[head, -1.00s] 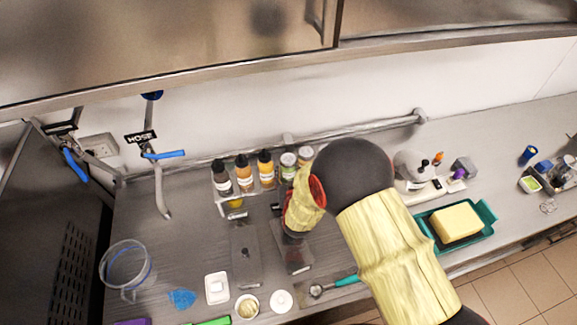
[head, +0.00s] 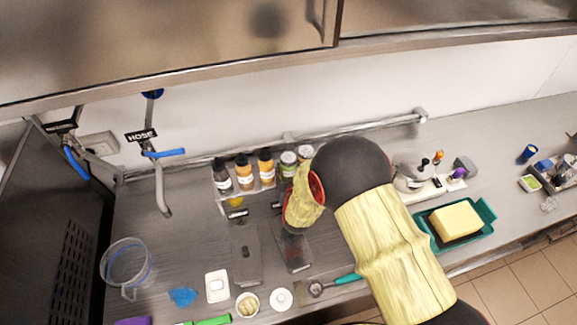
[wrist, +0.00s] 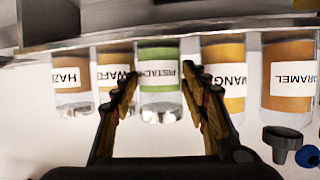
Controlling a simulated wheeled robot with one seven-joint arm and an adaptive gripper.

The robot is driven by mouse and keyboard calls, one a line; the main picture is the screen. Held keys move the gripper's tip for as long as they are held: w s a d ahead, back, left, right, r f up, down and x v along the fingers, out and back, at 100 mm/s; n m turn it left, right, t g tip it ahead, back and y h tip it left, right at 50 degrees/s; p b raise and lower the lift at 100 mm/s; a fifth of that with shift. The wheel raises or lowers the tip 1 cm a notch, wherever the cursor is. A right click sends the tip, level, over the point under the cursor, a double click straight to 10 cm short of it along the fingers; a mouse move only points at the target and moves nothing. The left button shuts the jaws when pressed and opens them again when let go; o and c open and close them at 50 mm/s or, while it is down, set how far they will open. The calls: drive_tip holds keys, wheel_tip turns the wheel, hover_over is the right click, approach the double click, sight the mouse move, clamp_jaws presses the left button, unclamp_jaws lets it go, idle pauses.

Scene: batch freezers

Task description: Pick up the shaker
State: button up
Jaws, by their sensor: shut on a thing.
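In the wrist view a clear shaker with a green label (wrist: 159,79) marked as pistachio sits between the two fingers of my gripper (wrist: 159,88). The fingers are closed in on its left and right sides. My forearm and wrist hide the fingertips there, so I cannot tell which of the row is held.
Close neighbours flank the shaker: an orange-labelled bottle (wrist: 117,77) on the left and a yellow-labelled one (wrist: 223,75) on the right. A clear jug (head: 127,264), a white dish (head: 217,286) and a green tray (head: 486,213) with a yellow block (head: 456,222) stand on the counter.

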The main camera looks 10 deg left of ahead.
drive_tip(key=shift+r, duration=0.75)
drive_tip(key=s+d+r+b, duration=0.1)
drive_tip(key=s+d+r, duration=0.4)
drive_tip(key=s+r, duration=0.6)
drive_tip(key=shift+s+r, duration=0.25)
drive_tip(key=shift+s, duration=0.75)
drive_tip(key=shift+d, duration=0.1)
drive_tip(key=o, duration=0.5)
drive_tip(key=c, duration=0.5)
